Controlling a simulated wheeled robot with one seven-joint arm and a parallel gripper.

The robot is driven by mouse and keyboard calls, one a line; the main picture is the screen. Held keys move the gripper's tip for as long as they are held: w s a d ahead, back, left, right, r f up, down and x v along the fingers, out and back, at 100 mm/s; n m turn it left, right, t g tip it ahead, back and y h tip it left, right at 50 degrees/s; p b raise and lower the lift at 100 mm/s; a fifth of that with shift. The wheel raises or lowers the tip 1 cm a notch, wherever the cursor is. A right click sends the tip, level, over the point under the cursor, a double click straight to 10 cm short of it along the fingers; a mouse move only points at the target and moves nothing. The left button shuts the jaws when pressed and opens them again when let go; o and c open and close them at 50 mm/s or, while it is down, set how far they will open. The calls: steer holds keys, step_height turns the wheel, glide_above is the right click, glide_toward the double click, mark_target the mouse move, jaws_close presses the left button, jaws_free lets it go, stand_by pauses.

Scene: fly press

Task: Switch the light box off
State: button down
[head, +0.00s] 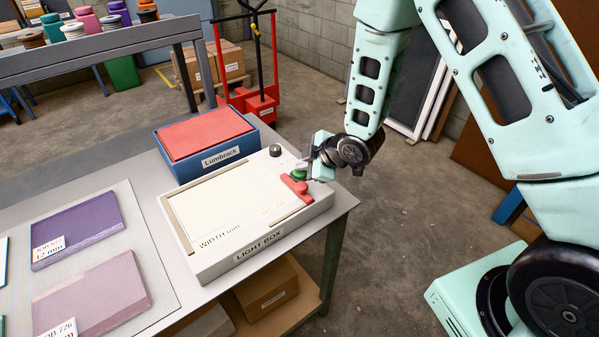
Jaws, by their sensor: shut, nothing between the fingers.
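The light box (196,262) is a whitish case near the right end of the table, labelled LIGHT BOX on its front. Its panel (232,205) looks bright cream and bears the words WIDTH mm. On its right side are a red lever-like piece (297,188), a green round control (299,173) behind it, and a dark knob (275,150) at the back corner. My gripper (308,169) is shut and empty, at the green control. I cannot tell whether its fingertips touch the control; the wrist hides part of this area.
A blue box (205,165) labelled Lumbrack with a red top stands right behind the light box. A purple slab (76,229) and a pink slab (92,298) lie on a mat at the left. A red pallet truck (258,104) stands on the floor beyond.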

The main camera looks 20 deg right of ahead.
mark_target(303, 173)
steer(key=shift+f, duration=0.1)
stand_by(0.4)
steer(key=shift+r, duration=0.6)
steer(key=shift+r+p, duration=2.1)
steer(key=shift+r, duration=0.9)
